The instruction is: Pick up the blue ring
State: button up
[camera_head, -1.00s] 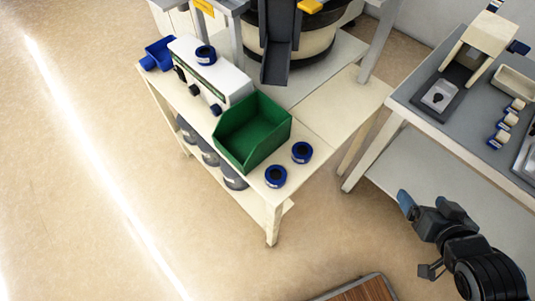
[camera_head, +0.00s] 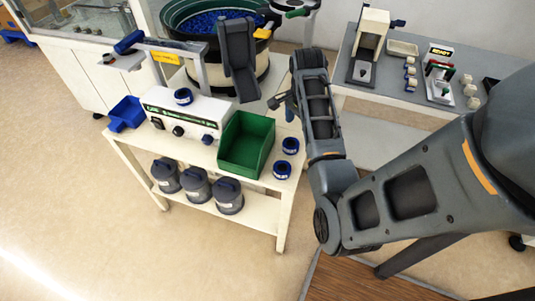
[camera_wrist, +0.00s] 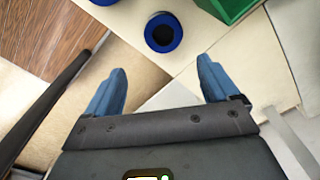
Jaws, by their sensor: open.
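Two blue rings with dark centres lie on the cream table right of the green bin: a nearer one (camera_head: 282,171) and a farther one (camera_head: 290,146). A third blue ring (camera_head: 183,97) lies on top of the white control box. In the wrist view, one blue ring (camera_wrist: 164,47) lies flat on the table just beyond my fingertips, between their lines. A second blue ring (camera_wrist: 103,2) is cut off by the top edge. My gripper (camera_wrist: 162,72) is open and empty, its blue fingers wide apart. In the head view my gripper (camera_head: 283,101) is small and partly hidden.
The green bin (camera_head: 246,145) stands beside the rings. The white control box (camera_head: 182,115) and a blue tray (camera_head: 126,114) are farther left. Grey canisters (camera_head: 197,187) fill the lower shelf. A grey bench (camera_head: 375,96) with small equipment stands to the right.

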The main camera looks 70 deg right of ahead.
aim_at(291, 143)
jog(key=shift+w+a+r, duration=0.15)
jog(key=shift+w+a, duration=0.2)
jog(key=shift+w, duration=0.05)
jog(key=shift+w+a+f, duration=0.1)
jog(key=shift+a+f, duration=0.05)
jog(key=shift+f, duration=0.1)
jog(key=f, duration=0.7)
jog(key=shift+w+f, duration=0.1)
jog(key=shift+w, duration=0.25)
jog(key=shift+c, duration=0.3)
jog(key=c, duration=1.2)
jog(key=shift+c, duration=0.2)
